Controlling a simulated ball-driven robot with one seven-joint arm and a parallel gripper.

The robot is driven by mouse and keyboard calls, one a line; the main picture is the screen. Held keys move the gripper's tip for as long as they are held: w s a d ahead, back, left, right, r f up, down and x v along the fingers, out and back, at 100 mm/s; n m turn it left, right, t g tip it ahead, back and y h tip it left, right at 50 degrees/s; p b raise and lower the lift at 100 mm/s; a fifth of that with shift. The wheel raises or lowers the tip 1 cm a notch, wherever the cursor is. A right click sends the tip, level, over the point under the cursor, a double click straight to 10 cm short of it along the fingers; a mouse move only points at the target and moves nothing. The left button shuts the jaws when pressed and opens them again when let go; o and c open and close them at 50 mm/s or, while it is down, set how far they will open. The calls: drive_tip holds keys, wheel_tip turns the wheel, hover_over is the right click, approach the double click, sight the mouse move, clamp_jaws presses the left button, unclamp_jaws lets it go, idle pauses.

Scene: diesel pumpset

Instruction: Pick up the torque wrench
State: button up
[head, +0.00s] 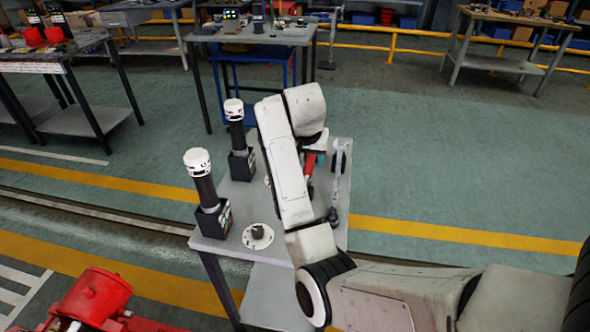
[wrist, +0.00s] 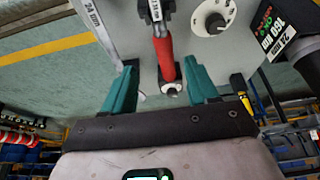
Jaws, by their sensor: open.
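A red-handled tool, which looks like the torque wrench (wrist: 163,57), lies on the grey table. In the wrist view its dark head end points to the top edge and its silver butt end lies between my fingers. In the head view the red handle (head: 311,163) shows just right of my arm, partly hidden. My gripper (wrist: 160,66) is open, with a teal finger on either side of the handle and a gap on both sides. I cannot tell how high the fingers are above the table.
A grey spanner (head: 339,172) lies right of the red handle. A round white dial (head: 257,236) and two black units with white caps, one near (head: 198,163) and one farther (head: 234,110), stand on the left of the table (head: 278,278). Green floor is free to the right.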

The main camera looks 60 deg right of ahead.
drive_tip(key=x, duration=1)
drive_tip(key=shift+w+f, duration=0.3)
drive_tip(key=shift+f, duration=0.05)
clamp_jaws()
drive_tip(key=shift+r, duration=0.1)
